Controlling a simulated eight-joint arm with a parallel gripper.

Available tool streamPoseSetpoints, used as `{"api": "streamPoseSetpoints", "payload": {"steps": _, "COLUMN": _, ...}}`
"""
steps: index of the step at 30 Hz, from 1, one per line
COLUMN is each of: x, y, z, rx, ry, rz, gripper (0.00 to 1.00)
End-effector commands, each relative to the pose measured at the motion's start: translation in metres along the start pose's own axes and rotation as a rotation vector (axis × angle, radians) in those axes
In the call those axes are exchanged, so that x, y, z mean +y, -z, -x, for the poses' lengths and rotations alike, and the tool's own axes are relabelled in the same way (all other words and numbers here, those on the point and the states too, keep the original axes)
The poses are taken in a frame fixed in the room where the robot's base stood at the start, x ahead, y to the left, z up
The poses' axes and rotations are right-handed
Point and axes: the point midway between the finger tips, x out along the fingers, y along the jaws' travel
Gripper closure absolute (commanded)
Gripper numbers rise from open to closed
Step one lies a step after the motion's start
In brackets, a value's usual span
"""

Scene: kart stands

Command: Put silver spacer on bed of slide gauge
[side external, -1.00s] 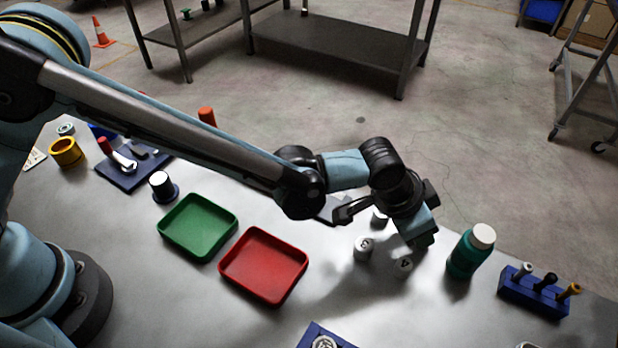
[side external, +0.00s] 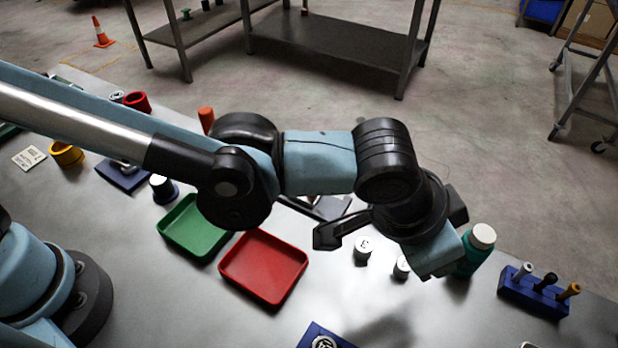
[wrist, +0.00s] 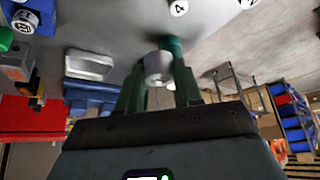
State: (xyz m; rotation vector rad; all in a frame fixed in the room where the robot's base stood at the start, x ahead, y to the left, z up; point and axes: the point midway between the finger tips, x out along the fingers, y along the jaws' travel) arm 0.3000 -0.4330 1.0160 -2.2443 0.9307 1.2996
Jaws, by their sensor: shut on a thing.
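My gripper (side external: 434,262) is above the right-middle of the table in the side external view, with its fingertips turned away or hidden. In the wrist view, my gripper (wrist: 158,78) is shut on a silver spacer (wrist: 157,66), a short round piece between the green fingers. The spacer is hidden in the side view. What looks like the slide gauge (side external: 328,206), dark with a silvery part, lies behind my wrist. My arm covers much of it, and its bed cannot be made out clearly.
Two small numbered cylinders, marked 3 (side external: 363,250) and 4 (side external: 401,268), stand below my gripper. A teal bottle (side external: 473,255) and a blue peg holder (side external: 535,290) are to the right. Red (side external: 263,266) and green (side external: 190,228) trays lie left.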

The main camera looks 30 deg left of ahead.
Motion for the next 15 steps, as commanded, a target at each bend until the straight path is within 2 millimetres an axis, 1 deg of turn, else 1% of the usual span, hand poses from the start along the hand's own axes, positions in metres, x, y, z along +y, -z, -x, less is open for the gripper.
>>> {"api": "streamPoseSetpoints", "payload": {"steps": 1, "x": 0.005, "y": -0.001, "z": 0.004, "rx": 0.0, "ry": -0.001, "rz": -0.002, "gripper": 1.0}}
{"api": "streamPoseSetpoints", "payload": {"steps": 3, "x": 0.007, "y": -0.002, "z": 0.009, "rx": 0.0, "ry": 0.0, "rz": 0.0, "gripper": 1.0}}
{"api": "streamPoseSetpoints", "payload": {"steps": 5, "x": 0.004, "y": -0.004, "z": 0.013, "rx": -0.001, "ry": 0.002, "rz": 0.001, "gripper": 1.0}}
{"api": "streamPoseSetpoints", "payload": {"steps": 7, "x": -0.004, "y": -0.007, "z": 0.019, "rx": -0.004, "ry": 0.002, "rz": 0.004, "gripper": 1.0}}
{"api": "streamPoseSetpoints", "payload": {"steps": 11, "x": -0.035, "y": -0.021, "z": 0.035, "rx": -0.009, "ry": 0.004, "rz": 0.008, "gripper": 1.0}}
{"api": "streamPoseSetpoints", "payload": {"steps": 15, "x": -0.073, "y": -0.044, "z": 0.055, "rx": -0.013, "ry": 0.005, "rz": 0.008, "gripper": 1.0}}
